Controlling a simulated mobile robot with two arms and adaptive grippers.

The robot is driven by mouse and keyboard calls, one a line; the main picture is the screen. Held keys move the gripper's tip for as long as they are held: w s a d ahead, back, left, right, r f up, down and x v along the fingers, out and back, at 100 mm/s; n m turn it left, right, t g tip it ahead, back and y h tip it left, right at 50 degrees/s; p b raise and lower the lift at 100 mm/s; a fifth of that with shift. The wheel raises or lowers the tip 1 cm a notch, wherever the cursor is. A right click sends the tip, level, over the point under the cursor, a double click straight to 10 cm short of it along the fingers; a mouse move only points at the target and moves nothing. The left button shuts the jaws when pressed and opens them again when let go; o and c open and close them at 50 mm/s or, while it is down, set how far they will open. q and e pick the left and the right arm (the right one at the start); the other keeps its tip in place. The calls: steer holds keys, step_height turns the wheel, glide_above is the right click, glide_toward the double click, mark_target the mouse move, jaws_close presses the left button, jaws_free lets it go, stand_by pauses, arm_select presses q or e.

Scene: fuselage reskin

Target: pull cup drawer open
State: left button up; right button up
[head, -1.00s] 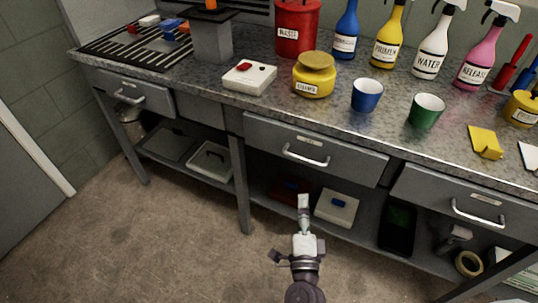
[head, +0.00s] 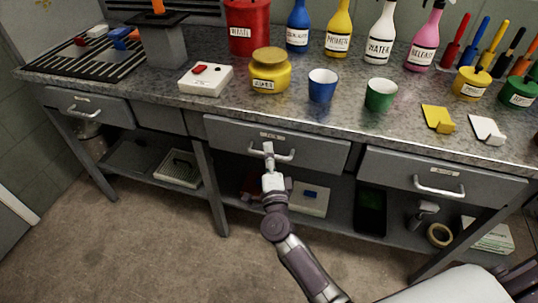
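The middle drawer (head: 325,153) under the counter is closed, with a small label too small to read for sure. Its bar handle (head: 287,157) is on the front. My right gripper (head: 268,150) is at the left part of this handle, its fingers seen edge-on and overlapping the bar. Whether they are closed around it cannot be told. Two other drawers, the left one (head: 100,112) and the right one (head: 395,182), are also closed. A blue cup (head: 322,88) and a green cup (head: 380,97) stand on the counter. My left gripper is not in view.
The counter (head: 215,113) holds a yellow jar (head: 269,76), a white box with red buttons (head: 205,78), a red waste bin (head: 247,28) and several spray bottles. A lower shelf (head: 335,213) carries boxes and a tape roll (head: 439,235). The floor in front is clear.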

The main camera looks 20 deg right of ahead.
jaws_close()
steer(key=shift+s, duration=0.1)
stand_by(0.4)
